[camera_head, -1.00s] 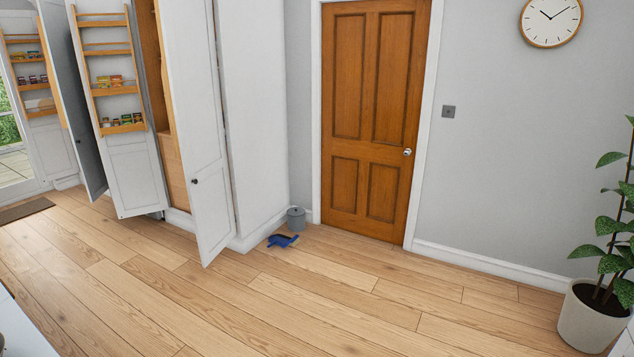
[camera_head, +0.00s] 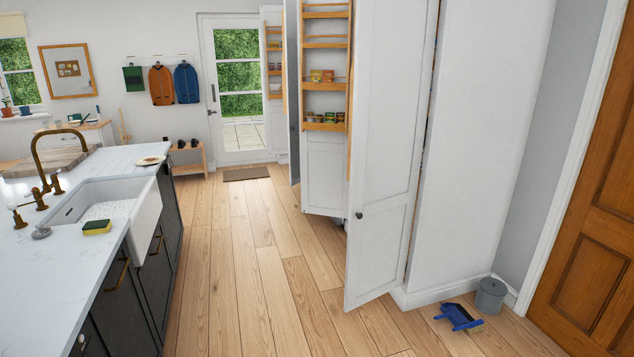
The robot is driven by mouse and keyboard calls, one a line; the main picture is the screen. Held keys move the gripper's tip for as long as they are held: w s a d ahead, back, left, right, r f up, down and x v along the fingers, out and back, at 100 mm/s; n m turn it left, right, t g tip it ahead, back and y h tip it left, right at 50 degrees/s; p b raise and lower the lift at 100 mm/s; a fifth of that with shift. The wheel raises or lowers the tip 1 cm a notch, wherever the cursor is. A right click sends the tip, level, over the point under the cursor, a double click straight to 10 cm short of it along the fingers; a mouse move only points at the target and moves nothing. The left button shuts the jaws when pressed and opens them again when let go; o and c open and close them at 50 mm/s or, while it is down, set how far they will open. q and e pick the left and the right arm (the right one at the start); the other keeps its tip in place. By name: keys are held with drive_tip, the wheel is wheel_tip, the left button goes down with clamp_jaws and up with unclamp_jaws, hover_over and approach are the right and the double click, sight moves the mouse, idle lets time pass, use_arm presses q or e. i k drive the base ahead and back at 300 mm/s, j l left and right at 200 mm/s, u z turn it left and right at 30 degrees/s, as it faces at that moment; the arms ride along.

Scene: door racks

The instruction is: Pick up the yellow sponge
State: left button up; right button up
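The yellow sponge (camera_head: 97,227) has a dark green layer on its top. It lies on the white countertop (camera_head: 62,290) at the near left, just beside the front corner of the white sink (camera_head: 118,202). Nothing covers it. Neither of my grippers shows in the head view.
A brass tap (camera_head: 52,165) and a small metal plug (camera_head: 41,232) are near the sponge. Open cupboard doors (camera_head: 385,160) stand on the right. A blue dustpan (camera_head: 458,317) and a grey bin (camera_head: 490,296) are on the floor. The wooden floor (camera_head: 255,260) between is clear.

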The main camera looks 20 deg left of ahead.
sight(99, 226)
drive_tip(key=i+j+u, duration=0.25)
drive_tip(key=u, duration=0.15)
drive_tip(key=i+j+u, duration=0.15)
drive_tip(key=i+u, duration=0.3)
drive_tip(key=i+j+u, duration=0.1)
drive_tip(key=u, duration=0.3)
drive_tip(key=i+l+u, duration=0.1)
drive_tip(key=i+u, duration=0.35)
drive_tip(key=i+l+u, duration=0.15)
drive_tip(key=i+u, duration=0.25)
drive_tip(key=i+l+z, duration=0.15)
drive_tip(key=i, duration=0.3)
drive_tip(key=i+l+z, duration=0.1)
drive_tip(key=i, duration=0.35)
drive_tip(key=l, duration=0.1)
